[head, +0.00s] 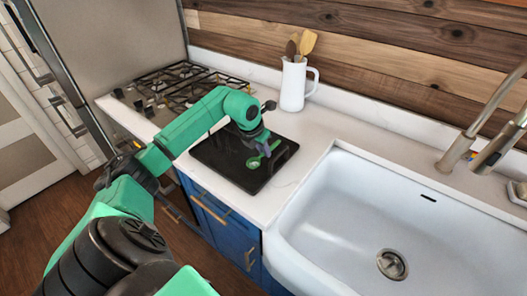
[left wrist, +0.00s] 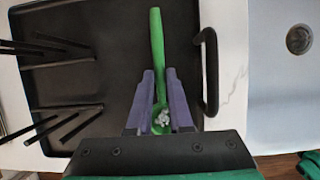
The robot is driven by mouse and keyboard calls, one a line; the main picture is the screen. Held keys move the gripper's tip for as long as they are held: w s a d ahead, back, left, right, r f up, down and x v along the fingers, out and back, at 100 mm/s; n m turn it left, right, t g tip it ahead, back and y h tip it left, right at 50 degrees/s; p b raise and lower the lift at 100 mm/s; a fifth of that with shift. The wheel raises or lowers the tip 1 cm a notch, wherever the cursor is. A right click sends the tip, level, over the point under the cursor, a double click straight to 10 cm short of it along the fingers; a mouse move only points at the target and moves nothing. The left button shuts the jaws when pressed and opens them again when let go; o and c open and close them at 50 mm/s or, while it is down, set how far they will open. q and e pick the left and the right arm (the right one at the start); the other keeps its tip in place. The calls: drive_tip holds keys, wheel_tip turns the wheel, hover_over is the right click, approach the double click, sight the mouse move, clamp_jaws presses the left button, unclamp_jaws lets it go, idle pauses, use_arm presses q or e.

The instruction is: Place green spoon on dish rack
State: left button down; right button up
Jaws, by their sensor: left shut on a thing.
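The green spoon (head: 254,162) is over the black dish rack (head: 233,172) in the head view. In the left wrist view the spoon (left wrist: 157,45) has its handle pointing away from my gripper and its bowl end between the fingers. My left gripper (head: 263,147) is shut on the spoon, and its purple fingers also show in the left wrist view (left wrist: 160,98). The rack's black prongs stand left of the spoon there. I cannot tell whether the spoon touches the rack. My right gripper is not in view.
A white sink (head: 350,212) with a faucet (head: 485,125) lies right of the rack. A white jug (head: 293,86) with wooden utensils stands behind on the counter (head: 340,124). A gas stove (head: 180,88) is at the back left. Counter space between rack and sink is clear.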

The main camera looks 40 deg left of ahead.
use_arm(q)
drive_tip(key=shift+s+f, duration=0.1)
drive_tip(key=shift+f, duration=0.5)
drive_tip(key=shift+s+f, duration=0.1)
drive_tip(key=shift+f, duration=0.1)
drive_tip(key=c, duration=0.8)
unclamp_jaws()
drive_tip(key=shift+f, duration=0.1)
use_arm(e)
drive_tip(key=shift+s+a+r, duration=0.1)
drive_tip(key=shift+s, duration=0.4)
